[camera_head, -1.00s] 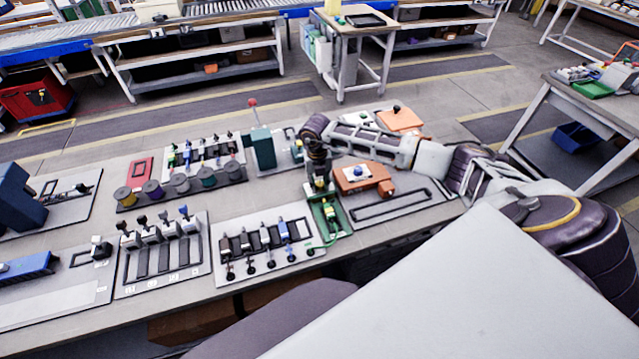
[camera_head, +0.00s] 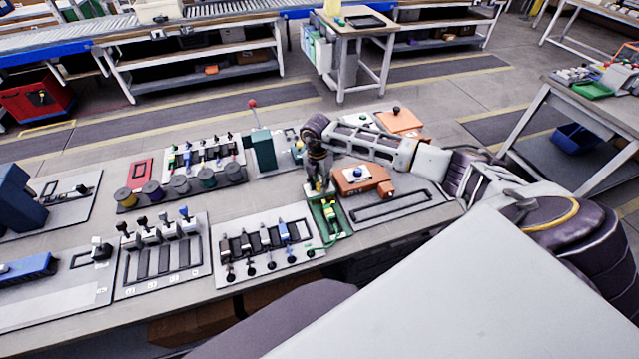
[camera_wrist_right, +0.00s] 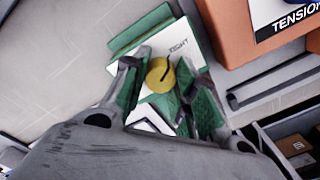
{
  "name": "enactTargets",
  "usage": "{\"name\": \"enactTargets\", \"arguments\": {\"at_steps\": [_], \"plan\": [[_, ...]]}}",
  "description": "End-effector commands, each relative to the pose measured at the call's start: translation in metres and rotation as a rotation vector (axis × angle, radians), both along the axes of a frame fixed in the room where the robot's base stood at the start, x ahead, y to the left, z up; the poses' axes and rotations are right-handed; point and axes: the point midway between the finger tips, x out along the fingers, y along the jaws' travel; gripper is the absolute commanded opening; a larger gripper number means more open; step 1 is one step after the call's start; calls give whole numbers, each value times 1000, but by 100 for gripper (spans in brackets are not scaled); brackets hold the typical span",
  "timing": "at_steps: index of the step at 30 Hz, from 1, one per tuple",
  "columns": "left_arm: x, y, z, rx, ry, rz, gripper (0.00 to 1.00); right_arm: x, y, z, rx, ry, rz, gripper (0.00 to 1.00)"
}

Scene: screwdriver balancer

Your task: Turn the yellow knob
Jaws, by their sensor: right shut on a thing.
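The yellow knob (camera_wrist_right: 160,75) sits on a green and white fixture (camera_wrist_right: 150,38) marked "TIGHT" in the right wrist view. A dark line runs from the knob's middle towards that label. My right gripper (camera_wrist_right: 158,82) has a finger on either side of the knob and is shut on it. In the head view, my right gripper (camera_head: 319,184) points down over the green fixture (camera_head: 328,222) at the bench's front edge, and it mostly hides the knob. My left gripper does not show.
An orange unit (camera_head: 362,178) stands just right of the gripper, with a slotted plate beside it. A panel with several coloured levers (camera_head: 262,247) lies close on the left. A teal block with a red-tipped lever (camera_head: 262,150) stands behind.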

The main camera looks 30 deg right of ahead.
Motion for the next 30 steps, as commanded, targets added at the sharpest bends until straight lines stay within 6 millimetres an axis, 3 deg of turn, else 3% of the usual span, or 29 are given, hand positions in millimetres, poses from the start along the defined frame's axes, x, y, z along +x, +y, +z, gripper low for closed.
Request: {"name": "enactTargets", "arguments": {"at_steps": [16,17,21,30], "plan": [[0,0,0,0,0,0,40,2,-1,2,-1,-5,-34,4],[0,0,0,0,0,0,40,2,-1,2,-1,-5,-34,30],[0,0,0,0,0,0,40,2,-1,1,-1,-4,-33,48],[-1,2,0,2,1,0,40,1,0,1,0,-1,-32,51]]}}
